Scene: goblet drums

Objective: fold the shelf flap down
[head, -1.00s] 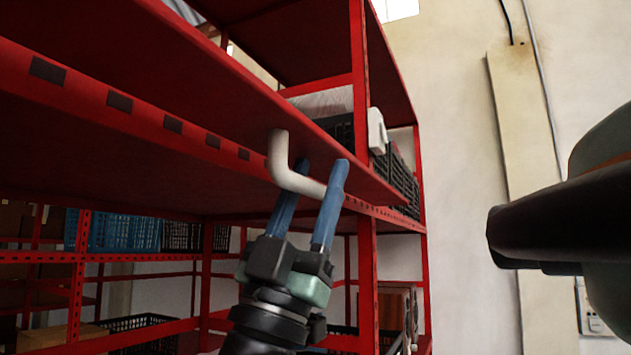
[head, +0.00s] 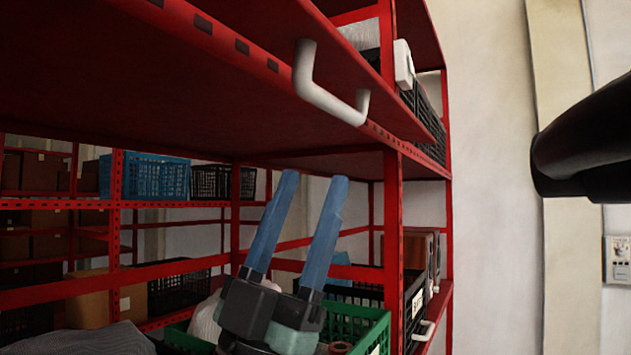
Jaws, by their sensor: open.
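The shelf flap (head: 262,32) is a long red panel on the red shelf unit, across the upper part of the head view. It juts out over a perforated red beam; I cannot tell its exact angle. A white bent bar handle (head: 328,98) is fixed to it. My gripper (head: 313,178) is below the handle, pointing up, with its two blue fingers spread apart. The fingers are empty and clear of the handle and the flap.
A green crate (head: 367,332) with things in it stands low behind my gripper. A blue crate (head: 148,177) and several dark baskets sit on shelves to the left and back. A red upright post (head: 392,215) stands right of my gripper. A pale wall is at right.

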